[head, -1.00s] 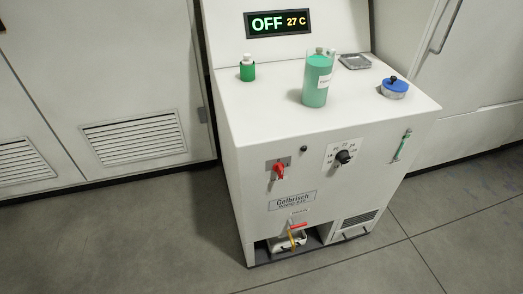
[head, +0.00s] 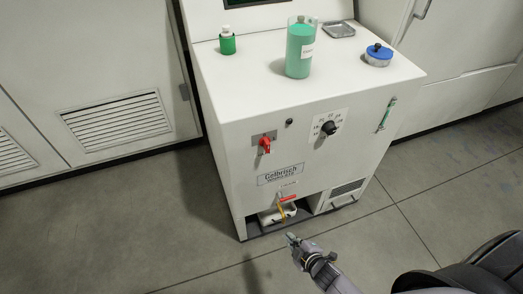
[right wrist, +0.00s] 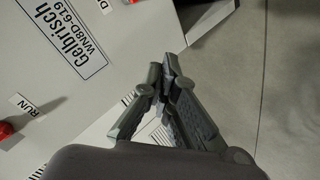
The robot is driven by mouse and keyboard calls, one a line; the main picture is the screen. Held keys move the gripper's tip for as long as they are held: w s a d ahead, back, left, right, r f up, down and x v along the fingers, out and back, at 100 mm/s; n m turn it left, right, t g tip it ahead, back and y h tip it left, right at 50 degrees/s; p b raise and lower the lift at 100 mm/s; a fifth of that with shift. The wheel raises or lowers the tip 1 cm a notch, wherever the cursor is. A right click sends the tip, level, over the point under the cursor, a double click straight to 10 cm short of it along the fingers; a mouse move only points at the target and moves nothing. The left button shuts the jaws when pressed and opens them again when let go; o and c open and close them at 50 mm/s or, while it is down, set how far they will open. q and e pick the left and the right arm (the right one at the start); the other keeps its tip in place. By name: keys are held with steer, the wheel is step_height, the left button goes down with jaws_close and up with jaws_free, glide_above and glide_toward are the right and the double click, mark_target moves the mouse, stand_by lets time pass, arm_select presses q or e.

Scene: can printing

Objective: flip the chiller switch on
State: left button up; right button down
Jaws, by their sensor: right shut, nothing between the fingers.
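The chiller (head: 232,125) is a white cabinet in the middle of the head view. Its red switch (head: 265,145) sits on a grey plate at the upper left of the front face. In the right wrist view the red switch (right wrist: 6,130) shows partly at the left edge, beside a RUN label (right wrist: 24,104). My right gripper (head: 292,238) is shut and empty, low in front of the chiller and below the switch, apart from it. Its closed fingers show in the right wrist view (right wrist: 168,78). My left gripper is not in view.
A black dial (head: 328,128) sits right of the switch. A green bottle (head: 227,40), a beaker of green liquid (head: 299,52), a metal tray (head: 338,30) and a blue-lidded jar (head: 377,55) stand on top. A drain tray (head: 272,217) is at the base. Floor in front is open.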

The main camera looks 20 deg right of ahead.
mark_target(267, 146)
steer(key=w+a+r+n+t+y, duration=0.1)
steer(key=w+r+n+t, duration=0.1)
steer(key=r, duration=0.7)
steer(key=w+a+r+n+t+y, duration=0.2)
steer(key=w+r+n, duration=0.2)
steer(key=r, duration=0.5)
steer(key=w+a+r+n+t+y, duration=0.1)
steer(key=w+a+r+n+t, duration=0.1)
steer(key=r, duration=0.7)
steer(key=w+n, duration=0.1)
steer(key=n, duration=0.1)
steer(key=shift+w+n+y, duration=0.2)
steer(key=shift+n+y, duration=0.1)
steer(key=p+x, duration=0.1)
steer(key=x, duration=0.9)
steer(key=shift+w, duration=0.1)
steer(key=d+p, duration=0.1)
steer(key=d, duration=0.2)
steer(key=shift+d, duration=0.15)
steer(key=shift+d+f, duration=0.1)
steer(key=shift+d, duration=0.3)
